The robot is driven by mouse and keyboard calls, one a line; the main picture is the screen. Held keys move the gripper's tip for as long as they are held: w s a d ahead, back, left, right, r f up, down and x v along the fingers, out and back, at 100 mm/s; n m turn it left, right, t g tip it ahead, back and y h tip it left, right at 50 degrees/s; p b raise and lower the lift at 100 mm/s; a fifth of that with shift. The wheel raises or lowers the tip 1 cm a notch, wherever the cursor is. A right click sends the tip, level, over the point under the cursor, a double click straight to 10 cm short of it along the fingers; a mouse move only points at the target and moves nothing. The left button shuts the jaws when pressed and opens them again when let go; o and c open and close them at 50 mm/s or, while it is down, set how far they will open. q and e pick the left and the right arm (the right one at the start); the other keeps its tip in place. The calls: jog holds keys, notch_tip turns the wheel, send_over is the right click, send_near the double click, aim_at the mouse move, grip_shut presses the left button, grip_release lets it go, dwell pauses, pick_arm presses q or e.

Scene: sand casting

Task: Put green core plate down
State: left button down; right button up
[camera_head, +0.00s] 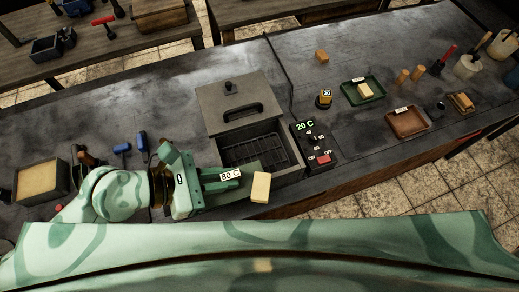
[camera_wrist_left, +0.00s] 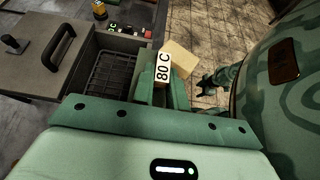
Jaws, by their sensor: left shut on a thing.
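My left gripper (camera_head: 247,183) is shut on a small tan block (camera_head: 261,187) at its fingertips, in front of the open drawer box. A white "80 C" label (camera_head: 231,174) shows over the fingers. In the left wrist view the block (camera_wrist_left: 180,60) sits past the finger ends, partly behind the label (camera_wrist_left: 162,68). The fingers are green, and I cannot make out a separate green plate between them. My right gripper is not in view.
The grey box (camera_head: 237,98) has a lid handle and an open rack (camera_head: 253,150). A control panel (camera_head: 315,146) reading "20 C" stands beside it. A brown tray (camera_head: 407,124) lies further right. Blue-handled tools and a sand-filled box (camera_head: 41,181) are at left.

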pick_arm(q)
jog(key=shift+w+d+f, duration=0.2)
jog(key=shift+w+f, duration=0.1)
jog(key=shift+w, duration=0.35)
jog(key=shift+w+d+f, duration=0.2)
jog(key=shift+w+f, duration=0.05)
jog(key=shift+w, duration=0.35)
jog(key=shift+w+d+f+b, duration=0.7)
jog(key=shift+w+f, duration=1)
jog(key=shift+f, duration=0.25)
jog(key=shift+w+d+f+b, duration=0.65)
jog(key=shift+w+f, duration=1.05)
jog(key=shift+f, duration=0.25)
jog(key=shift+w+d+f+b, duration=0.7)
jog(key=shift+w+f, duration=1)
jog(key=shift+f, duration=0.25)
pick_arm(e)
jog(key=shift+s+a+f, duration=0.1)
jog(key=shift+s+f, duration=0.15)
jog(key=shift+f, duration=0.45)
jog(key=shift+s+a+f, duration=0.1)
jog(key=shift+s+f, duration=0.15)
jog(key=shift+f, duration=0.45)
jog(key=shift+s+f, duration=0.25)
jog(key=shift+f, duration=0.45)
pick_arm(q)
jog(key=shift+f, duration=0.15)
